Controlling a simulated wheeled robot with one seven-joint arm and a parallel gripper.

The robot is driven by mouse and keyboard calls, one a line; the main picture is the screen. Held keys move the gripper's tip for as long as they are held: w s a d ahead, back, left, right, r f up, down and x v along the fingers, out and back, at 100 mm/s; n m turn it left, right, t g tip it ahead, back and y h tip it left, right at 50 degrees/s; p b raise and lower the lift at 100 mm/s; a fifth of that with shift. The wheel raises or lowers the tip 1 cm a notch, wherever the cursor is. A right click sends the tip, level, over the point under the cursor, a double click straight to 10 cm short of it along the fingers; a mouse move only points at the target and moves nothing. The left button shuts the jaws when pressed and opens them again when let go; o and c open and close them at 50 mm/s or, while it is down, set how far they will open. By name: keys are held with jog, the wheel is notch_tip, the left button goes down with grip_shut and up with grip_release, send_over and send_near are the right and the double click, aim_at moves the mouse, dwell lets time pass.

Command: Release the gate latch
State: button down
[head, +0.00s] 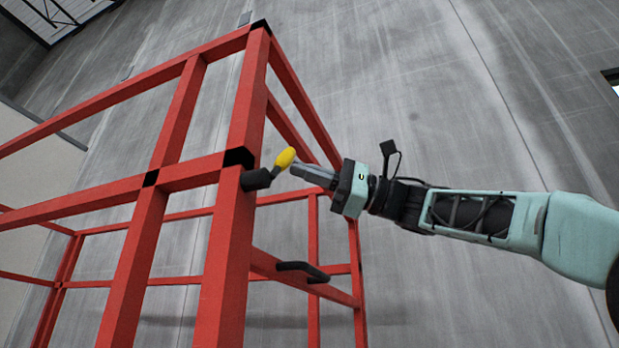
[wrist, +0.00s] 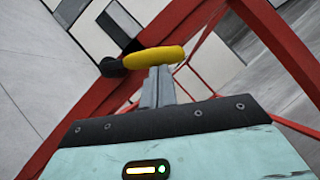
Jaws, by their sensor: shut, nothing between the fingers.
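The gate latch (head: 257,179) is a dark pivot with a yellow handle (head: 285,158), mounted on an upright of the red frame (head: 228,230). In the wrist view the yellow handle (wrist: 155,57) lies across the picture just beyond my fingertips, with its dark pivot (wrist: 112,67) to the left. My gripper (head: 296,170) reaches in from the right with its fingers together and empty. The fingertips are at or very close to the handle; I cannot tell whether they touch it. In the wrist view the closed fingers (wrist: 158,85) point at the handle's middle.
The red frame's bars surround the latch on the left and behind. A black pull handle (head: 302,271) sits on a lower red bar, below my gripper.

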jog(key=n, duration=0.1)
jog(key=s+r+n+h+p, duration=0.1)
jog(key=r+n+p, duration=0.1)
jog(key=shift+s+a+r+g+h, duration=0.1)
jog(key=shift+s+a+g+h, duration=0.1)
jog(key=shift+a+g+h, duration=0.1)
jog(key=s+n+p, duration=0.1)
jog(key=s+r+n+h+p, duration=0.1)
jog(key=shift+s+a+n, duration=0.1)
jog(key=shift+a+n, duration=0.2)
jog(key=shift+a, duration=0.05)
jog(key=shift+r, duration=0.1)
dwell(0.3)
